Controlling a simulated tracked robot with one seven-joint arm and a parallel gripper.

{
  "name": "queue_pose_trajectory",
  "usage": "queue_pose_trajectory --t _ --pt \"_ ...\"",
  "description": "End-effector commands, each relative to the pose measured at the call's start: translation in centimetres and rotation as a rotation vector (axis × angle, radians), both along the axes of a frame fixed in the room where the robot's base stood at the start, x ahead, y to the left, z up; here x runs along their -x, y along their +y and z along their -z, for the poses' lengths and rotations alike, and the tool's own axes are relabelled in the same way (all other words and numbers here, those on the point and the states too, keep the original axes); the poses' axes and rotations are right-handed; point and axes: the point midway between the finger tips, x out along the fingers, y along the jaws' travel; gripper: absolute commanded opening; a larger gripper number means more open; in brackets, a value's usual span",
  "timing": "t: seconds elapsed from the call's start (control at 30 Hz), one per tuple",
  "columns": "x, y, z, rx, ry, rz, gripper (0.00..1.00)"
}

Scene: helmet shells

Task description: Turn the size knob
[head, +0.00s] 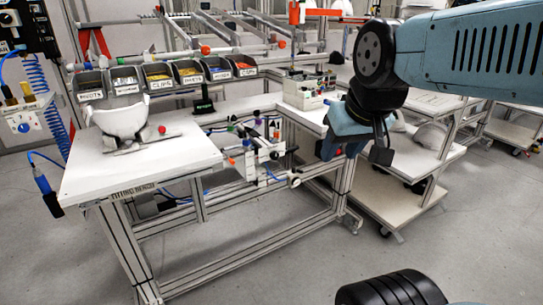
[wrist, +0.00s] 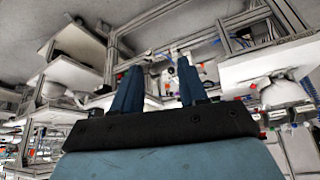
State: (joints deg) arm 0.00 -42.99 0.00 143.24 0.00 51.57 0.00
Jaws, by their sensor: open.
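A white helmet shell (head: 120,120) sits on a stand on the white bench (head: 150,160) marked "FITTING BENCH", at the left of the head view. A small red knob (head: 162,130) shows beside the shell; I cannot tell whether it is the size knob. In the wrist view the shell (wrist: 285,92) appears upside down at the right. My gripper (head: 355,152) hangs in the air to the right of the bench, well apart from the shell. Its two blue fingers (wrist: 158,66) are spread, with nothing between them.
Labelled grey bins (head: 160,75) line the bench's back edge. A rail frame with clamps (head: 265,150) stands at the bench's right side, between the shell and my gripper. White shelved carts (head: 400,195) stand at the right.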

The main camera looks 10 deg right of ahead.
Motion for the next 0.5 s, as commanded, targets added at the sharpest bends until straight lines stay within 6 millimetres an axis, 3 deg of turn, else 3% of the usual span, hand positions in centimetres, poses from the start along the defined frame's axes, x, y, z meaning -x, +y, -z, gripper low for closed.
queue_pose_trajectory --t 0.13,0.23,0.5 --pt "-0.6 -0.1 0.0 0.003 -0.006 0.001 0.57" --pt "-2.3 -0.5 0.2 0.013 -0.028 -0.003 0.65" --pt "-11.0 -2.4 1.8 0.072 -0.156 -0.016 0.65"
